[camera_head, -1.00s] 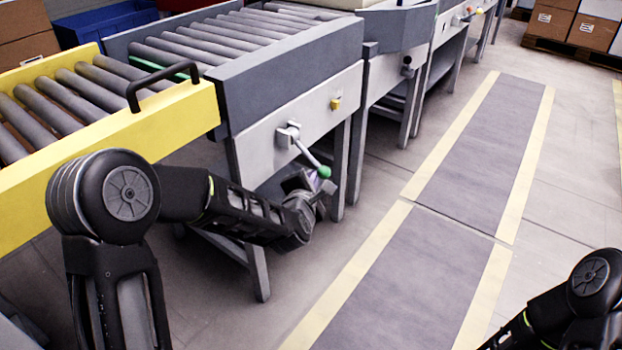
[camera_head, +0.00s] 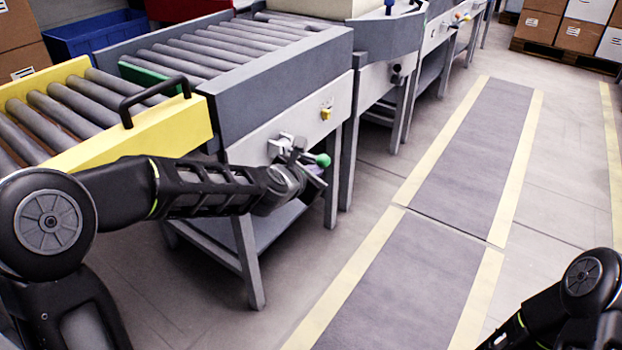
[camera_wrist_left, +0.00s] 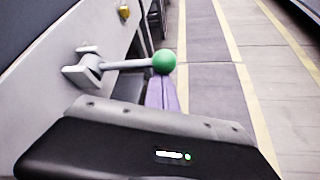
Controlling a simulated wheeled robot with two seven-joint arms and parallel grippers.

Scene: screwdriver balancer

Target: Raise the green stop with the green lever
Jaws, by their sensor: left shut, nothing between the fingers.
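The green lever has a grey arm and a round green knob (camera_head: 322,160); it sits on the white side panel of the conveyor. Its arm is close to level, and the knob (camera_wrist_left: 164,61) also shows in the left wrist view. My left gripper (camera_head: 316,178), with purple fingers (camera_wrist_left: 161,93), is shut and empty just under the knob; whether it touches is hard to tell. The green stop (camera_head: 142,75) is a dark green plate standing up between the rollers, just beyond the yellow section. My right gripper is out of view; only part of that arm shows.
A yellow conveyor gate (camera_head: 160,130) with a black handle (camera_head: 152,97) is at the left. The floor walkway (camera_head: 420,240) at the right is clear.

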